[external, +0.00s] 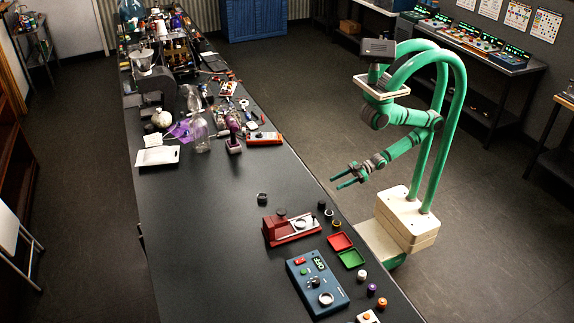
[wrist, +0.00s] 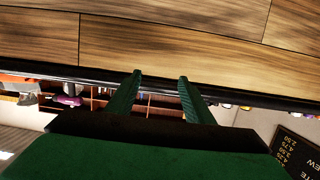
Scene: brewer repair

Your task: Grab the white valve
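A small white knob-like piece (external: 362,275) stands near the right edge of the black workbench (external: 215,240), beside a purple piece (external: 371,289) and an orange piece (external: 382,303). My gripper (external: 336,183) is open and empty, near the bench's right edge and apart from these pieces. In the wrist view its two green fingers (wrist: 160,78) are spread with nothing between them. No white valve can be made out there.
A red device (external: 290,228), red tray (external: 340,241), green tray (external: 351,258) and blue control box (external: 317,284) stand near the small pieces. Glassware and tools crowd the bench's far half. The bench's middle left is clear.

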